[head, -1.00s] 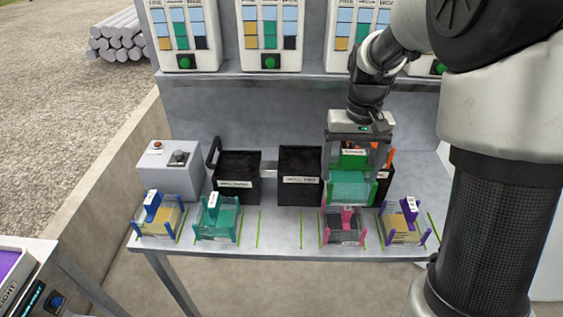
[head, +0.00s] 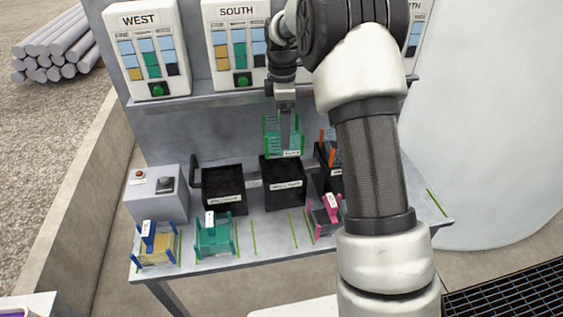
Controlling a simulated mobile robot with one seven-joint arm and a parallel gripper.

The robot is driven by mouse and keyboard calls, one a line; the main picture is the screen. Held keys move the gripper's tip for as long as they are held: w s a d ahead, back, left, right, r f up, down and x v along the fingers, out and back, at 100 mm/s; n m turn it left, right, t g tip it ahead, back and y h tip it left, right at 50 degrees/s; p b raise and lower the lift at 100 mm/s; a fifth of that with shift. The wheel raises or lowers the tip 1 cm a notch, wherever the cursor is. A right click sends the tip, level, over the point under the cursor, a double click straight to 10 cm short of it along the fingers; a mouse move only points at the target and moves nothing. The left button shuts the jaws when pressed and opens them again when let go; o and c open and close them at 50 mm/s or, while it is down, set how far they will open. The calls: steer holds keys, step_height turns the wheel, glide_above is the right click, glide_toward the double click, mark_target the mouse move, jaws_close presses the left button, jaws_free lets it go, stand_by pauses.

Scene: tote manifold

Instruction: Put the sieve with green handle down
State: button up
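The sieve with green handle (head: 272,143) is a teal box with green uprights and a small white label. My gripper (head: 285,138) is shut on it and holds it up behind and above the middle black tub (head: 284,186). The near finger covers part of the sieve, and its handle is mostly hidden. The sieve looks upright; I cannot tell its exact height over the tub.
Sieves with blue (head: 155,246), teal (head: 215,236) and pink (head: 325,216) parts stand along the bench front (head: 267,241). Between the teal and pink ones is a free marked space. A left black tub (head: 222,188) and grey control box (head: 156,198) stand behind. My arm hides the right side.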

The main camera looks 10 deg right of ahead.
steer(key=shift+w+f+n, duration=0.1)
steer(key=shift+w+n, duration=0.15)
steer(key=shift+n, duration=0.15)
step_height(320, 180, down, 10)
steer(key=shift+r, duration=0.2)
